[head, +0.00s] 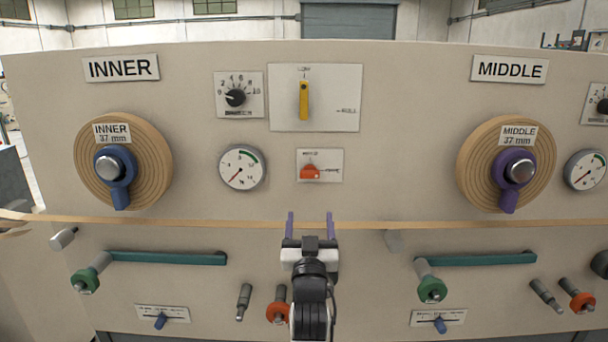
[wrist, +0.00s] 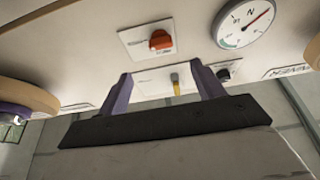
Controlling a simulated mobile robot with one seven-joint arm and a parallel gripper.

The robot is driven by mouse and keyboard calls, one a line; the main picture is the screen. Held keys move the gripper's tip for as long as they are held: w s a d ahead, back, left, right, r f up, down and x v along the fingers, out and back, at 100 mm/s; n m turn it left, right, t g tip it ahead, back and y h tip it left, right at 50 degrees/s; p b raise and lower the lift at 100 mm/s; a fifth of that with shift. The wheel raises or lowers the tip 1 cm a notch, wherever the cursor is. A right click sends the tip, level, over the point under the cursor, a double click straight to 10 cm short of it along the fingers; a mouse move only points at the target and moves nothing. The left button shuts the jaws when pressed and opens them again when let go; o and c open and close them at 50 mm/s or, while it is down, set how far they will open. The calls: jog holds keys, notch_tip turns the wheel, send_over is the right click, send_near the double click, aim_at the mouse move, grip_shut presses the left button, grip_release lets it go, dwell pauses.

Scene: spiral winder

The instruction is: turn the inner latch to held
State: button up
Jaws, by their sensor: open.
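No label reading "latch" can be made out. The knob also shows in the wrist view (wrist: 160,41). Above it, a yellow lever (head: 304,100) stands upright on a larger plate, pointing at its top mark. My gripper (head: 310,214) is open and empty, below the orange-red knob and apart from it. Its two purple fingers also show in the wrist view (wrist: 160,70).
A gauge (head: 242,168) sits left of the knob, and a black dial (head: 235,97) is up and left. A tan strip (head: 400,224) runs across the panel near my fingers. Wooden rolls with blue (head: 113,166) and purple (head: 514,168) hubs stand out at left and right. Teal bars (head: 165,258) lie lower.

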aim_at(310, 178)
jog(key=p+x, duration=0.3)
jog(key=x, duration=1)
jog(key=shift+w+r+p, duration=0.1)
jog(key=shift+r+p, duration=0.15)
jog(key=shift+p, duration=0.1)
jog(key=c, duration=1)
